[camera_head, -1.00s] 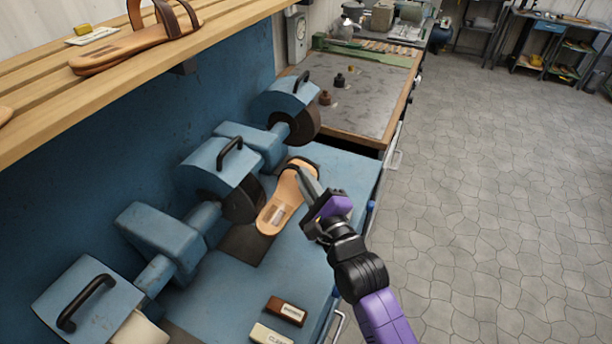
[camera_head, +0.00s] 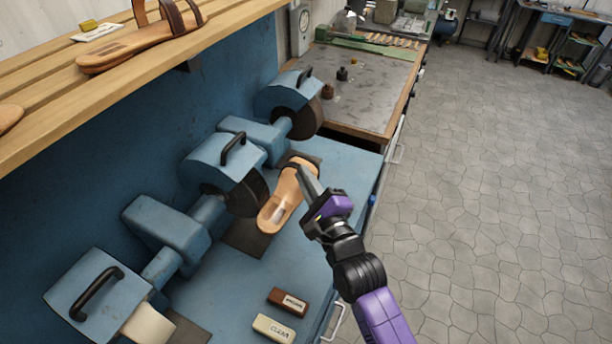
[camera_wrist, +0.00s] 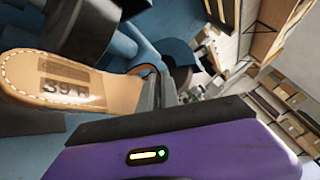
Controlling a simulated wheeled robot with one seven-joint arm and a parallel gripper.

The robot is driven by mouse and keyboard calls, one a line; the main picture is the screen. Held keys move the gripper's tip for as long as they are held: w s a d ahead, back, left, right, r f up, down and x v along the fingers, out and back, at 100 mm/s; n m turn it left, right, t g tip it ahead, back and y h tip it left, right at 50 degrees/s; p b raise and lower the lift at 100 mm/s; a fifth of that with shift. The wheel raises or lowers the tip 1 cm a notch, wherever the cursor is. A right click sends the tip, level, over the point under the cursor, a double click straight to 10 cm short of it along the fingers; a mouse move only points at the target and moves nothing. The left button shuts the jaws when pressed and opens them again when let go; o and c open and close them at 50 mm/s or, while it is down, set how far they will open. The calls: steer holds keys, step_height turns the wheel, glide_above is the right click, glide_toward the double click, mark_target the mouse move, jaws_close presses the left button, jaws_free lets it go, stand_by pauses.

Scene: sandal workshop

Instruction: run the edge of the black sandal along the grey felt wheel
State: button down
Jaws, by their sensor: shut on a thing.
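The sandal (camera_head: 284,196) has a tan footbed and a dark strap (camera_head: 300,163); its tan sole with "39 R" (camera_wrist: 65,85) shows large in the wrist view. My gripper (camera_head: 312,190) is shut on its strap end. The sandal hangs tilted above the blue bench, right of the middle wheel (camera_head: 250,195), a dark disc under a blue hood. The sandal's left edge is close to this wheel; I cannot tell whether they touch. A dark brown wheel (camera_head: 309,120) is farther back and a cream wheel (camera_head: 150,326) nearer. I cannot tell which is grey felt.
Brown (camera_head: 288,301) and cream (camera_head: 272,327) labelled blocks lie on the blue bench (camera_head: 240,290). A wooden shelf (camera_head: 60,125) with a brown sandal (camera_head: 150,45) overhangs at left. A grey-topped table (camera_head: 375,90) stands behind. The floor at right is clear.

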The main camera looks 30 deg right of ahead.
steer(key=shift+s+a+r+p, duration=0.15)
steer(key=shift+s+a+p, duration=0.25)
steer(key=shift+a+p, duration=0.1)
steer(key=shift+s+a, duration=0.1)
steer(key=shift+s+a, duration=0.35)
stand_by(0.4)
steer(key=shift+s+a, duration=0.2)
steer(key=shift+a, duration=0.1)
stand_by(1.1)
steer(key=shift+s+a, duration=0.15)
steer(key=shift+s, duration=0.1)
steer(key=shift+s+a, duration=0.15)
steer(key=shift+s, duration=0.15)
steer(key=shift+s+a, duration=0.15)
steer(key=shift+s, duration=0.15)
